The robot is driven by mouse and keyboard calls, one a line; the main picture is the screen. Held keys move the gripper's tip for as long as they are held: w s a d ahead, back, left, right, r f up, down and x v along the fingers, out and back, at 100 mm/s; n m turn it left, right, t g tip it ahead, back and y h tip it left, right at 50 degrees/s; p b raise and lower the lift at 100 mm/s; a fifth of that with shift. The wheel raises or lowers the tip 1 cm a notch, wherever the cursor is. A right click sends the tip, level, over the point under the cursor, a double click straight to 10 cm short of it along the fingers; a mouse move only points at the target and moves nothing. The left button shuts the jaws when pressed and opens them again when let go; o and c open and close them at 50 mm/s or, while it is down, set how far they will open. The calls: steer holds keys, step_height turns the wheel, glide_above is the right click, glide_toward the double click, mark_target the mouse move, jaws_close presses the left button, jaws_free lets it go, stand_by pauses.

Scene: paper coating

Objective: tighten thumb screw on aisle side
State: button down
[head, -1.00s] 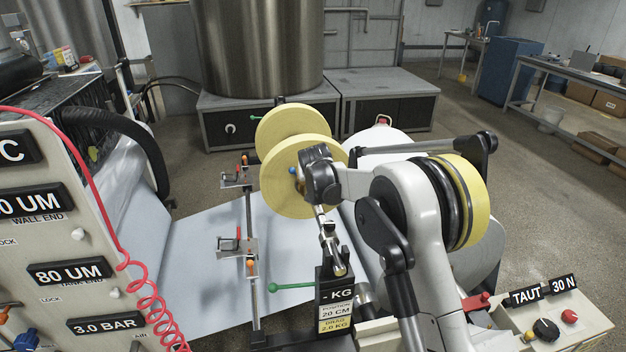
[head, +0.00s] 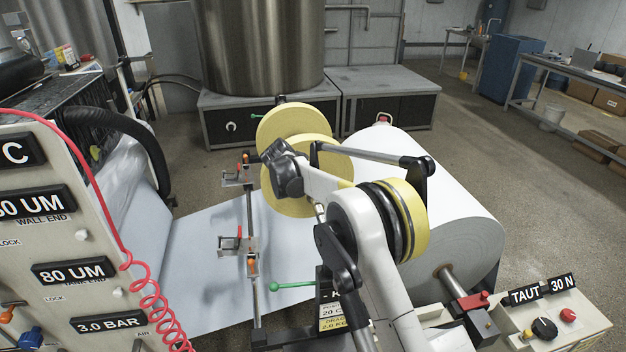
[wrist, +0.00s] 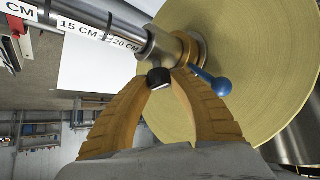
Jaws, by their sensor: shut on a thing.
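A small black thumb screw (wrist: 159,78) sits under a metal collar on the shaft (wrist: 130,42), beside a yellow disc (wrist: 250,60), in the wrist view. My gripper (wrist: 165,80) has its two tan fingers closed around the screw at their tips. A blue lever (wrist: 212,83) sticks out just right of the fingertips. In the head view two yellow discs (head: 290,123) stand on the shaft, and my wrist hides the fingertips, the screw and the lever.
The shaft carries a scale label (wrist: 80,27). A large white roll (head: 450,205) lies right of my arm. A green-tipped lever (head: 290,285) and a clamp (head: 238,245) stand near the web (head: 190,290). A control box (head: 545,325) is at lower right.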

stand_by(0.3)
steer(key=c, duration=1.1)
jaws_free()
steer(key=shift+f, duration=0.1)
steer(key=v, duration=1.2)
steer(key=shift+d, duration=0.1)
